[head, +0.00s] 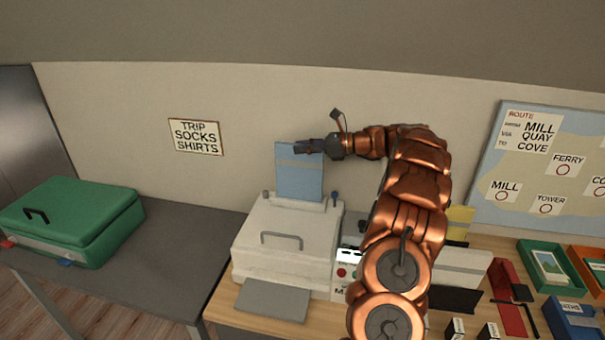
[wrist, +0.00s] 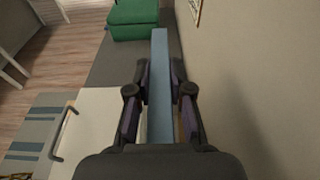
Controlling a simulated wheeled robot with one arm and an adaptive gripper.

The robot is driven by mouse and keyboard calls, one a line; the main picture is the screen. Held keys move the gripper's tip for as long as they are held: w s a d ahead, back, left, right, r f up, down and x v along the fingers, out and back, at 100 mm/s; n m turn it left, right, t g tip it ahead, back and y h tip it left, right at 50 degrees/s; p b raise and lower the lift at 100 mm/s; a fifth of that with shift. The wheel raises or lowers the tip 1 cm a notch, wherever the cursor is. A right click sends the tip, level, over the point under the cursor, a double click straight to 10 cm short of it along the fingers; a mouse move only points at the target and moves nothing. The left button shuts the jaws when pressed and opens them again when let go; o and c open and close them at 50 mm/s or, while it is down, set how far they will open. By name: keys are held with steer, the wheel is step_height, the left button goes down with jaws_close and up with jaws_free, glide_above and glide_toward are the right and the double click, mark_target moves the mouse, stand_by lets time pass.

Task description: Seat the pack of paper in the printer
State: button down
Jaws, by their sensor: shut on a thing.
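The pack of paper (head: 299,181) is a blue upright slab with a paler band near its top. It stands at the back of the white printer (head: 285,240) in the head view, its lower edge at the printer's rear top. Whether it rests in the feed or is just above it cannot be told. My gripper (head: 309,147) is shut on the pack's top edge, coming from the right. In the wrist view the pack (wrist: 160,85) runs as a narrow blue strip between the two fingers. The printer (wrist: 100,105) shows at the left there, with its handle.
A green suitcase (head: 75,220) lies on the grey table (head: 150,265) at left. A grey tray (head: 272,300) sticks out at the printer's front. Right of my arm are a green tray (head: 540,290), a red item (head: 505,280) and small boxes. The wall is close behind the printer.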

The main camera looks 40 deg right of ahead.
mark_target(299, 173)
steer(key=shift+a+f+p, duration=0.1)
steer(key=shift+f+p, duration=0.4)
steer(key=shift+f, duration=2.4)
steer(key=c, duration=1.1)
jaws_free()
steer(key=shift+o, duration=0.2)
